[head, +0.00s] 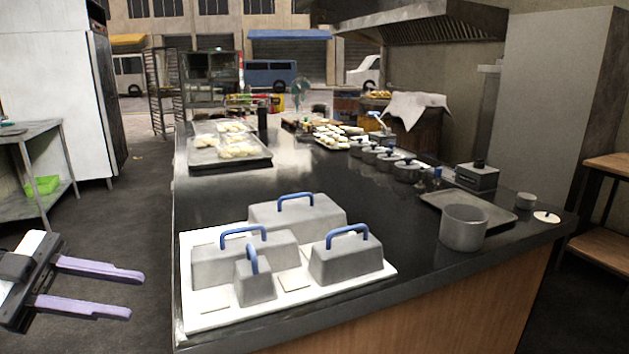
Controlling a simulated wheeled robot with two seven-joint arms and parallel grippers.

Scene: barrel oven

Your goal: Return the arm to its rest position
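My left gripper (138,295) shows at the lower left of the head view, over the dark floor and to the left of the counter. Its two purple fingers point right and are spread apart, with nothing between them. It is clear of the counter's left edge. My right gripper and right arm are not in view.
A dark counter (330,195) fills the middle. Near its front left corner is a white board (215,318) with several grey lids (345,262) with blue handles. A metal pot (463,228) stands at the right. Floor (120,200) left of the counter is clear.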

